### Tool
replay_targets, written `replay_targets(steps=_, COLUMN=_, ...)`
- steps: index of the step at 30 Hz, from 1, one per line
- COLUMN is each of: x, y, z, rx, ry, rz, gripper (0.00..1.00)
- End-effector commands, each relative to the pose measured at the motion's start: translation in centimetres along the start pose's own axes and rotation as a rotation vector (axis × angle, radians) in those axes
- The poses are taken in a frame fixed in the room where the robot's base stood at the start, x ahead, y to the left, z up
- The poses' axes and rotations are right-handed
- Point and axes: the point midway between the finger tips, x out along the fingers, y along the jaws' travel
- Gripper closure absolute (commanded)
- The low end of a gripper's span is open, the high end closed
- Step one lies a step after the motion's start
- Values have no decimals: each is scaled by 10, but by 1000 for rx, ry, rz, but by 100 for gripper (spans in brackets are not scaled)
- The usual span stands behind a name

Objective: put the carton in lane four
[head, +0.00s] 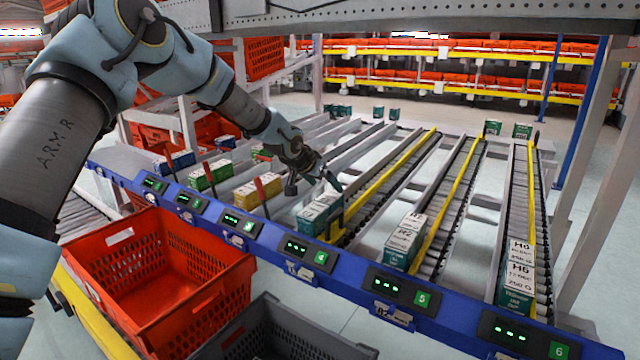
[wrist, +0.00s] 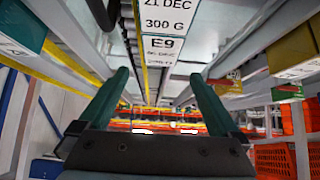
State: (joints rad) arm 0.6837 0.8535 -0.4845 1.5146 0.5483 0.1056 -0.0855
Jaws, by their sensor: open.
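Two teal cartons with white tops stand in line at the front end of lane four, behind the display marked 4 (head: 320,257); the front carton (head: 312,220) and the one behind it (head: 331,203) touch or nearly touch. In the wrist view, white labels show at the top, reading "21 DEC 300 G" (wrist: 168,18) and "E9" (wrist: 163,45). My gripper (head: 331,182) is just above and behind these cartons. Its two green fingers (wrist: 160,90) are spread apart in the wrist view, with nothing held between them.
Teal cartons (head: 404,243) stand in lane five, more (head: 518,285) in lane six, yellow cartons (head: 258,190) in lane three. A blue front rail (head: 350,282) crosses before the lanes. A red tote (head: 205,300) and a grey tote (head: 285,335) sit in front. Lane four's rollers behind the cartons are clear.

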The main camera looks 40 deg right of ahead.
Motion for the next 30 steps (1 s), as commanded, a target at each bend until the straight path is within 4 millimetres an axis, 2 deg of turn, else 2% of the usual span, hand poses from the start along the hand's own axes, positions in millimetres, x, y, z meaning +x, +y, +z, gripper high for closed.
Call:
replay_targets(steps=3, x=-16, y=0, z=0, rx=-2, ry=1, rz=0, gripper=2)
replay_targets(steps=6, x=-24, y=-1, z=0, rx=-2, ry=1, rz=0, gripper=2)
replay_targets(steps=15, x=-28, y=0, z=0, rx=-1, ry=-1, rz=1, gripper=2)
replay_targets(steps=17, x=-31, y=-4, z=3, rx=-5, ry=-7, rz=-6, gripper=2)
replay_targets(steps=19, x=-42, y=-19, z=14, rx=-20, ry=-29, rz=-29, gripper=2)
replay_targets(steps=20, x=-49, y=-28, z=22, rx=-33, ry=-46, rz=-44, gripper=2)
replay_targets(steps=23, x=-88, y=-71, z=64, rx=-97, ry=-125, rz=-119, gripper=2)
replay_targets(steps=26, x=-146, y=-118, z=125, rx=-205, ry=-228, rz=-215, gripper=2)
replay_targets(steps=27, x=-171, y=-133, z=151, rx=-257, ry=-268, rz=-253, gripper=2)
replay_targets(steps=29, x=-211, y=-150, z=191, rx=-343, ry=-325, rz=-307, gripper=2)
replay_targets(steps=30, x=-238, y=-158, z=218, rx=-405, ry=-361, rz=-342, gripper=2)
